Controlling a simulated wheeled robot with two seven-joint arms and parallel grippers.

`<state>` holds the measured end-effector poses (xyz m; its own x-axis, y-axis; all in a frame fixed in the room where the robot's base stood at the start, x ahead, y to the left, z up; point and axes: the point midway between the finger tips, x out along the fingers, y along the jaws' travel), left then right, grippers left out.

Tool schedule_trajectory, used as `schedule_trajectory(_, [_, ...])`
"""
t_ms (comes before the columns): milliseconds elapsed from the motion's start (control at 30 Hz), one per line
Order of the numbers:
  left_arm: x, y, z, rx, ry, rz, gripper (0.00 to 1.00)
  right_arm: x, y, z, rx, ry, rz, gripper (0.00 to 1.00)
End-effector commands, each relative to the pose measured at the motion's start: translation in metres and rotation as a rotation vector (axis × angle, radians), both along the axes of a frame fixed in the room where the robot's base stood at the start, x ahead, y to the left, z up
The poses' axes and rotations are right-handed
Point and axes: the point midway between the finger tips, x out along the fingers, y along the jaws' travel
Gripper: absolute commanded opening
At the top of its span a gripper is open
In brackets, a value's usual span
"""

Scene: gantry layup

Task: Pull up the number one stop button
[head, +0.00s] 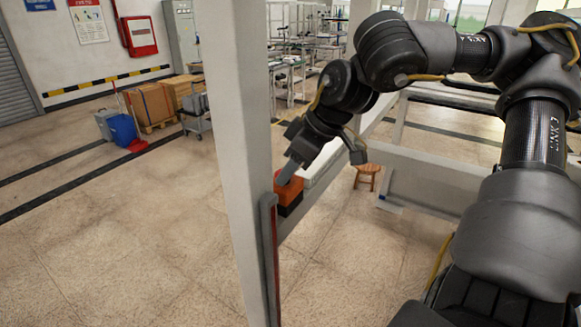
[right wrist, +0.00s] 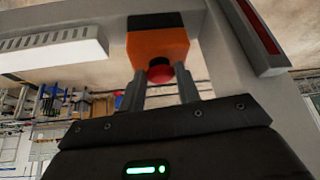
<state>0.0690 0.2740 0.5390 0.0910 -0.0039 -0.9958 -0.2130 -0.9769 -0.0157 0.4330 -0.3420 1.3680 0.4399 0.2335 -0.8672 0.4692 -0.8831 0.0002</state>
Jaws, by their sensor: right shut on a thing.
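The stop button is a red round knob (right wrist: 160,70) on an orange box with a dark base (right wrist: 157,42), seen in the right wrist view. In the head view the orange box (head: 288,190) sits on a beam just behind the white post. My right gripper (head: 291,172) reaches down to the box from the right. In the right wrist view its two fingers (right wrist: 165,88) stand on either side of the red knob and are shut on it. The knob is hidden by the gripper in the head view. My left gripper is in neither view.
A tall white post (head: 232,130) stands close to the left of the gripper, with a red and grey strip (head: 270,250) low on it. White rails run behind and right. A wooden stool (head: 367,175) stands beyond. Floor at left is open.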

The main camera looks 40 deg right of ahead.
Motion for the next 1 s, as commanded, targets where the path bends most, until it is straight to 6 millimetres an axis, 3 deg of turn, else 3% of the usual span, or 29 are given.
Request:
schedule_trajectory(433, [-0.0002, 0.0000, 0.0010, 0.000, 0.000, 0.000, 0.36, 0.0002, -0.0004, 0.0037, 0.000, 0.000, -0.001, 0.12])
schedule_trajectory(467, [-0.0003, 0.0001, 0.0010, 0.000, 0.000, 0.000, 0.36, 0.0001, -0.0003, 0.0035, 0.000, 0.000, -0.001, 0.34])
schedule_trajectory(633, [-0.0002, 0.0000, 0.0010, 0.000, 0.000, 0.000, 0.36, 0.0000, -0.0002, 0.0034, 0.000, 0.001, -0.001, 0.56])
schedule_trajectory(1000, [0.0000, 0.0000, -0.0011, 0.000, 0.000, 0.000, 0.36, -0.0010, -0.0010, 0.0064, 0.000, -0.002, 0.000, 0.58])
